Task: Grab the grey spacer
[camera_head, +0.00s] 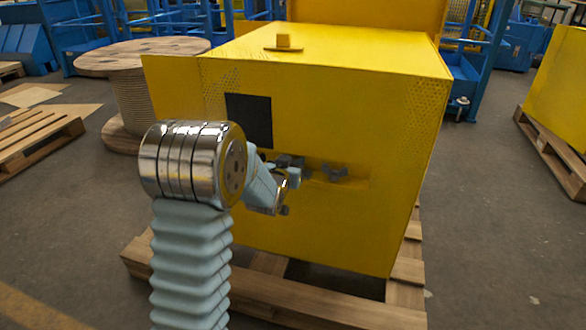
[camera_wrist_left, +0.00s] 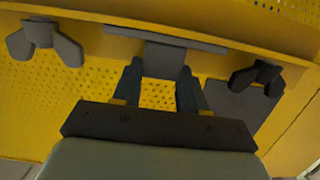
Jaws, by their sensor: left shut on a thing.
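The grey spacer (camera_wrist_left: 165,57) is a flat grey block under the yellow ledge in the left wrist view. My left gripper (camera_wrist_left: 160,72) is shut on it, with one finger on each side. In the head view my left gripper (camera_head: 294,178) is at the front face of the yellow machine (camera_head: 330,110), and I cannot make out the spacer clearly there. A dark winged knob (camera_wrist_left: 45,42) is to the left of the gripper in the wrist view, and another winged knob (camera_wrist_left: 258,74) is to the right. My right gripper is not in view.
A black square panel (camera_head: 249,120) is on the machine's front, above the gripper. A small yellow block (camera_head: 284,41) is on its top. The machine stands on a wooden pallet (camera_head: 330,308). A cable reel (camera_head: 135,90) is behind at left.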

